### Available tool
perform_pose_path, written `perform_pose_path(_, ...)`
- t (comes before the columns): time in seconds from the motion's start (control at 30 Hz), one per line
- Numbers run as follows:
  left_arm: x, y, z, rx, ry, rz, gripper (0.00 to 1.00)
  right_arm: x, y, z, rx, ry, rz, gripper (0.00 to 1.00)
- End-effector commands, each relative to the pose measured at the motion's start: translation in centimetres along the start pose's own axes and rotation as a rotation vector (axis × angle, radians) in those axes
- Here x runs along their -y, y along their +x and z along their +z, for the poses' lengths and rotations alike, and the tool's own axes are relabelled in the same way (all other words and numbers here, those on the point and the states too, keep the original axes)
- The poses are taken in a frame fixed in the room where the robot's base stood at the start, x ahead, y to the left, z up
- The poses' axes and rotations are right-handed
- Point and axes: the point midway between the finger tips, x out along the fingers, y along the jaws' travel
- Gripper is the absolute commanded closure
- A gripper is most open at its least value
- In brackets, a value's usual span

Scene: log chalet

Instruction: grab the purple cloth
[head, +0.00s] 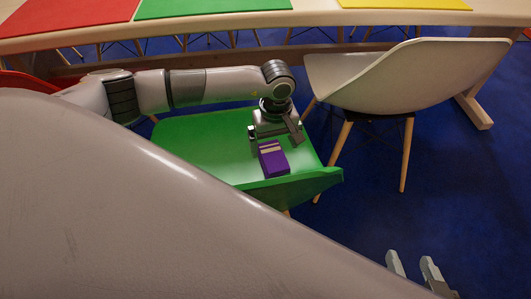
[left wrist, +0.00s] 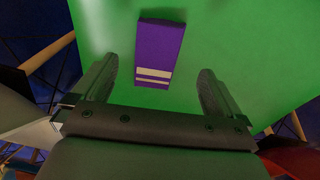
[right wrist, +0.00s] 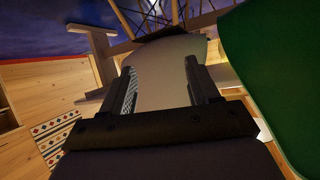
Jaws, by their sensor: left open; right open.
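The purple cloth (head: 273,161) is a folded block with pale stripes near one end. It lies on the seat of a green chair (head: 200,145). In the left wrist view the cloth (left wrist: 160,50) lies on the green seat, ahead of and between the lines of my open fingers. My left gripper (left wrist: 158,85) is open and empty, with the striped end of the cloth nearest to it. In the head view my left gripper (head: 278,136) hangs over the seat just behind the cloth. My right gripper (head: 410,266) is open and empty at the lower right, away from the chair.
A white chair (head: 400,75) stands to the right of the green one. A wooden table (head: 320,19) with red, green and yellow mats runs along the back. Blue floor (head: 450,170) is clear at the right. A red chair (head: 25,82) shows at far left.

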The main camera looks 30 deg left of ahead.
Motion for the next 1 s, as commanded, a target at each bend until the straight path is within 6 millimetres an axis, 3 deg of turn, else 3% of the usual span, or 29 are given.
perform_pose_path(0.33,-0.1,3.4,0.0,0.002,0.001,-0.002,0.00,0.5,0.8,0.1,-0.019,0.032,-0.030,0.40)
perform_pose_path(0.57,-0.2,6.8,-0.1,0.002,0.000,-0.002,0.00,1.5,1.5,0.7,-0.026,0.080,-0.076,0.40)
perform_pose_path(0.83,-0.2,7.1,-0.1,0.001,0.001,0.001,0.00,1.7,1.6,-0.2,-0.045,0.090,-0.085,0.40)
perform_pose_path(1.0,-0.2,7.1,-0.1,0.001,0.001,0.000,0.51,1.7,1.7,-0.3,-0.046,0.094,-0.083,0.40)
